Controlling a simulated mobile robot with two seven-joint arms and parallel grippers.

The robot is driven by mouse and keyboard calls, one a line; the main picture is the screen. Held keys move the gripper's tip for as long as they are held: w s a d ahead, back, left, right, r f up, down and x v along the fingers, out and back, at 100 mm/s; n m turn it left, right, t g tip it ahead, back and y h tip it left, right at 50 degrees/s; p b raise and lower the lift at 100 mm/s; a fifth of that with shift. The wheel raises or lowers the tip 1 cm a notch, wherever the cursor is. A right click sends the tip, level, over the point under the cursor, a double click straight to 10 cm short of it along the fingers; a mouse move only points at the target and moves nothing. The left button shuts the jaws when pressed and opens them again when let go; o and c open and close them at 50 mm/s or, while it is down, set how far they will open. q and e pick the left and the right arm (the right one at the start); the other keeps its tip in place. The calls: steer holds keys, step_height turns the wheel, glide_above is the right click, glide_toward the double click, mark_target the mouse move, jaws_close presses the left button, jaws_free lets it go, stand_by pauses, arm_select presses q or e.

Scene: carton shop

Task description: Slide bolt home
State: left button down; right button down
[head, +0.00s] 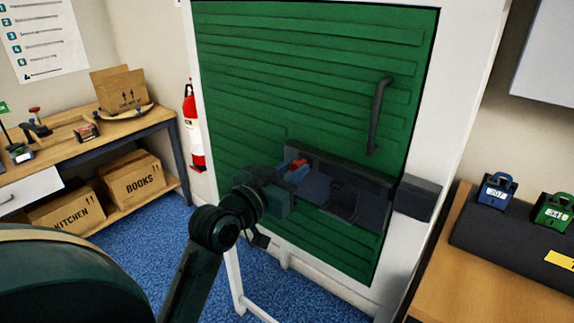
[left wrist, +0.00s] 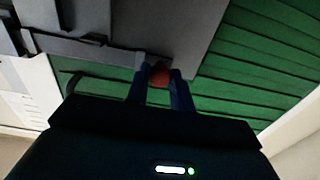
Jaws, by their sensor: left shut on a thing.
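The green slatted door (head: 300,70) stands closed in its white frame, with a dark grey bolt housing (head: 375,205) across its lower part. A grey keeper block (head: 418,198) sits on the frame to the right of the housing. My left gripper (head: 297,171) is at the left end of the housing, shut on the red bolt knob (head: 299,163). In the left wrist view the knob (left wrist: 160,77) shows between the two fingers. The bolt's bar is mostly hidden, and I cannot tell how far it reaches into the keeper. My right gripper is not in view.
A dark door handle (head: 379,115) stands out above the bolt. A bench at right holds a dark mat with a blue padlock (head: 497,190) and a green padlock (head: 553,212). A workbench (head: 150,122) with cartons and a fire extinguisher (head: 193,130) are at left.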

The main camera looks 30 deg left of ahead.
arm_select(q)
steer(key=shift+d, duration=0.2)
steer(key=c, duration=1.3)
jaws_free()
steer(key=shift+d, duration=0.1)
steer(key=shift+c, duration=0.2)
steer(key=shift+o, duration=0.5)
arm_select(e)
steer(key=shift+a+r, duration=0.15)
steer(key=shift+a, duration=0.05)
arm_select(q)
steer(key=shift+s, duration=0.1)
steer(key=s+a+p, duration=0.1)
steer(key=s+p, duration=0.4)
steer(key=s, duration=0.8)
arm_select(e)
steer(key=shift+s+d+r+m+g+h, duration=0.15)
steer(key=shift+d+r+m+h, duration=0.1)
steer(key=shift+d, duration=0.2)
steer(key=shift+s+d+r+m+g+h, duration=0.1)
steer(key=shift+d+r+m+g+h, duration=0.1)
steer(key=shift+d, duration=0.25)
arm_select(q)
steer(key=shift+a+f, duration=0.1)
